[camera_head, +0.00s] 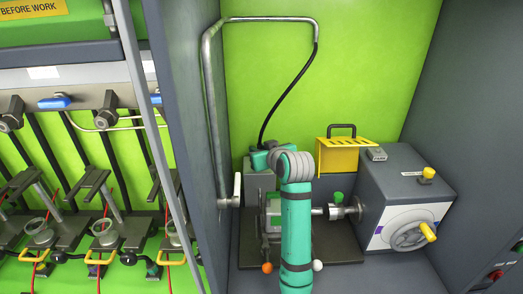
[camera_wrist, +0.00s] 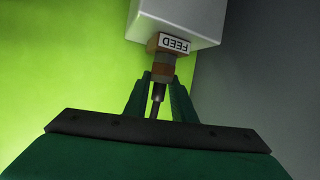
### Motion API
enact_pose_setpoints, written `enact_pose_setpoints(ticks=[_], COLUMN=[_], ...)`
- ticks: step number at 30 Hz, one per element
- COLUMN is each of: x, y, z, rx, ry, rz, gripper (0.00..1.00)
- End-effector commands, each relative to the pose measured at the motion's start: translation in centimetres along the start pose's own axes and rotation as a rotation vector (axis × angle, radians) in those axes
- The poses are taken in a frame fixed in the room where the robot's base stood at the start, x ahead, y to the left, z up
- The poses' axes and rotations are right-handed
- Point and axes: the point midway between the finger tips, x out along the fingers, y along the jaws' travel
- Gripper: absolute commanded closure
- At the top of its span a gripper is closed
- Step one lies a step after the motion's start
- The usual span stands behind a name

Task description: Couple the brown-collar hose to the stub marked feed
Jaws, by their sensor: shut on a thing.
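My gripper (camera_wrist: 160,88) is shut on the brown-collar hose (camera_wrist: 161,72) in the wrist view. The brown collar sits just beyond the fingertips, and a dark thin part of the hose runs back between the fingers. The collar is right at the stub under the white FEED label (camera_wrist: 174,43) on a grey block (camera_wrist: 185,15). They look in line and touching, but I cannot tell whether the collar is seated. In the head view the black hose (camera_head: 285,88) hangs from a metal pipe down to my gripper (camera_head: 263,157), whose fingertips are unclear there.
A grey machine box (camera_head: 395,190) with a handwheel stands on the right. The bent metal pipe (camera_head: 208,100) rises on the left beside a dark cabinet wall (camera_head: 185,90). Several clamp stands are further left.

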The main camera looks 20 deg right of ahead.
Motion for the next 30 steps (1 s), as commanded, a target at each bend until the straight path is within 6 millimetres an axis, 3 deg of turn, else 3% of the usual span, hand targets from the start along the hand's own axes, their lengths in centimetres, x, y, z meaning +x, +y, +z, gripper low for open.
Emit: enact_pose_setpoints(ticks=[1,10,11,13,22,30], x=[-0.4,-0.5,-0.6,-0.6,-0.1,-0.3], y=[1.4,1.8,1.9,1.9,0.4,0.2], z=[0.0,0.1,0.1,0.1,0.0,0.0], rx=[0.002,-0.004,-0.003,-0.003,-0.011,-0.012], ry=[0.003,0.002,0.002,0.001,0.0,0.0], rz=[0.027,0.036,0.038,0.037,0.017,0.014], gripper=[1.0,1.0,0.7,0.55,0.55,0.55])
